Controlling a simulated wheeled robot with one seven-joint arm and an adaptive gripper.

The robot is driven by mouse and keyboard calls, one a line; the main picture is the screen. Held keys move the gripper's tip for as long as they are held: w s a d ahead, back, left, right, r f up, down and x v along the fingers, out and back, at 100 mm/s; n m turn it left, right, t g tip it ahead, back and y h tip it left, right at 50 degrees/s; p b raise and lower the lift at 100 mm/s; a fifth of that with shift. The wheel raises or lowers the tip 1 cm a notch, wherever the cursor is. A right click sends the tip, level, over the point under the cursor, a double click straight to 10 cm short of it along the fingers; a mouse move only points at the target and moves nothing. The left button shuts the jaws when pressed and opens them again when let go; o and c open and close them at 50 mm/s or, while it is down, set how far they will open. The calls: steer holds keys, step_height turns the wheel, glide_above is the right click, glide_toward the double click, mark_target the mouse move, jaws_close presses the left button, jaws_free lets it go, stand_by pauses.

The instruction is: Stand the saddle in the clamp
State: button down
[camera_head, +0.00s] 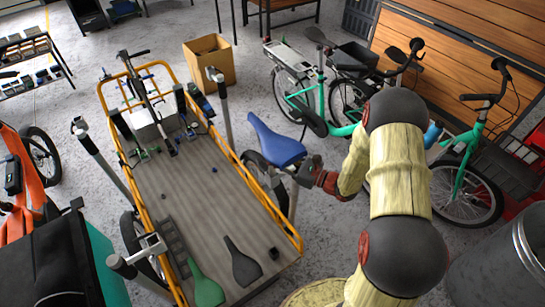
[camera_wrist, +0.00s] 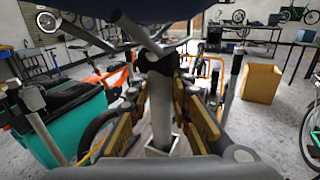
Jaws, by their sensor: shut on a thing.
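The blue saddle (camera_head: 277,145) is upright beside the right rail of the cargo bike, above the floor. My gripper (camera_head: 300,176) is just below and right of it, shut on its post. In the wrist view, the grey post (camera_wrist: 160,95) runs down between the yellow-padded fingers (camera_wrist: 160,125), and the saddle's dark underside (camera_wrist: 155,8) fills the top edge. A pale square-edged piece (camera_wrist: 162,146) shows around the post's low end; I cannot tell whether it is the clamp. Grey stand posts with clamp-like heads (camera_head: 216,75) (camera_head: 80,125) rise around the cargo bike.
The cargo bike's wooden deck (camera_head: 180,185) has a yellow rail. A cardboard box (camera_head: 210,62) stands behind. Green bikes (camera_head: 318,90) stand at the right, an orange bike (camera_head: 25,185) at the left.

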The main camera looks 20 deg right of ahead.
steer(key=c, duration=1.5)
jaws_free()
steer(key=shift+c, duration=0.2)
